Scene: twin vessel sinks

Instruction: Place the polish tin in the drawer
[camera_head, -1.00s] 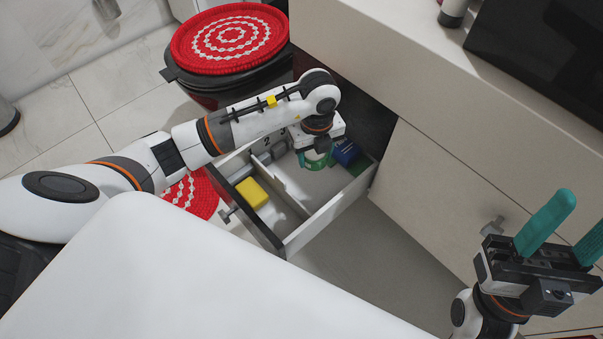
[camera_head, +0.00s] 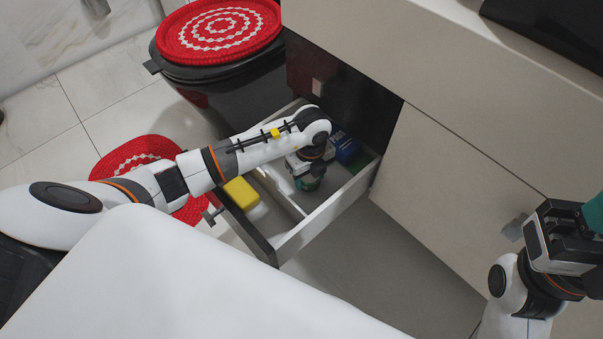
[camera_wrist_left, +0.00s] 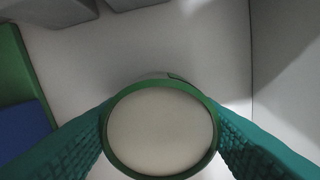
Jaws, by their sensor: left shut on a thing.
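The polish tin (camera_wrist_left: 160,130), round with a pale face and a green rim, sits between the teal fingers of my left gripper (camera_wrist_left: 163,135) in the left wrist view. In the head view the left gripper (camera_head: 307,183) is shut on the tin, down inside the open drawer (camera_head: 325,219); my wrist hides most of the tin there. The wrist view shows the pale drawer floor beyond the tin; I cannot tell whether the tin touches it. My right gripper (camera_head: 592,222) is at the right edge, partly cut off, away from the drawer.
The drawer also holds a yellow block (camera_head: 240,193) in another compartment, a blue box (camera_head: 346,149) and a green thing beside it. A divider (camera_head: 283,197) separates the compartments. A red mat (camera_head: 135,155) lies on the floor.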

